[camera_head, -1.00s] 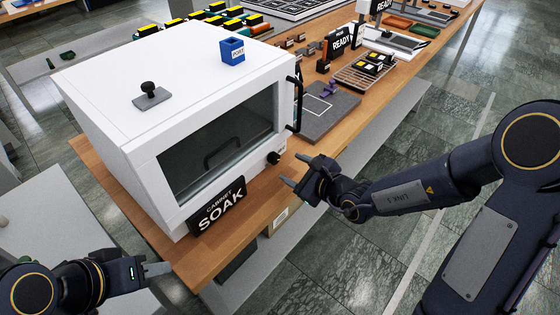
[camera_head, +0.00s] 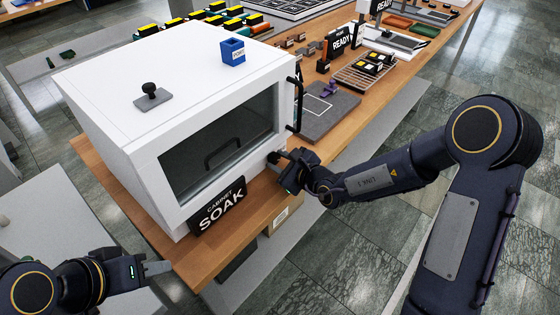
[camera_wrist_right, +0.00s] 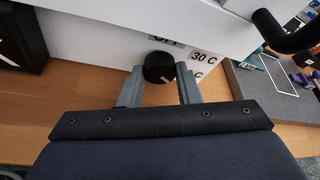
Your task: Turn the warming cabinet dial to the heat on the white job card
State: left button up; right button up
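The white warming cabinet (camera_head: 110,110) stands on the wooden bench, with a "CABINET SOAK" sign (camera_head: 218,206) at its lower front. Its black dial (camera_wrist_right: 159,67) sits on the lower right of the front face. In the right wrist view the dial lies between the two fingers of my right gripper (camera_wrist_right: 160,84), with gaps at the sides, so the gripper is open around it. Labels "OFF", "30 C" (camera_wrist_right: 204,55) and a partly hidden "C" surround the dial. My left gripper (camera_head: 158,268) is away at the lower left, apparently holding nothing. I cannot make out a white job card.
A black door handle (camera_head: 294,103) stands out right of the dial. A grey mat (camera_head: 328,112) and a wire rack (camera_head: 364,74) lie further right on the bench.

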jog(key=c, duration=0.3)
jog(key=shift+r, duration=0.1)
jog(key=m+g+p, duration=0.1)
jog(key=p, duration=0.1)
jog(key=m+y+p, duration=0.1)
jog(key=m+p, duration=0.1)
jog(key=shift+d+r+g, duration=0.15)
jog(key=shift+g, duration=0.25)
jog(key=m+g+y+p, duration=0.1)
jog(key=m+y+p, duration=0.1)
jog(key=m+p, duration=0.1)
jog(key=shift+w+p, duration=0.15)
jog(key=shift+p, duration=0.6)
jog(key=shift+f+m+g+y+p, duration=0.2)
jog(key=shift+m+g+y+p, duration=0.3)
jog(key=shift+m+p, duration=0.55)
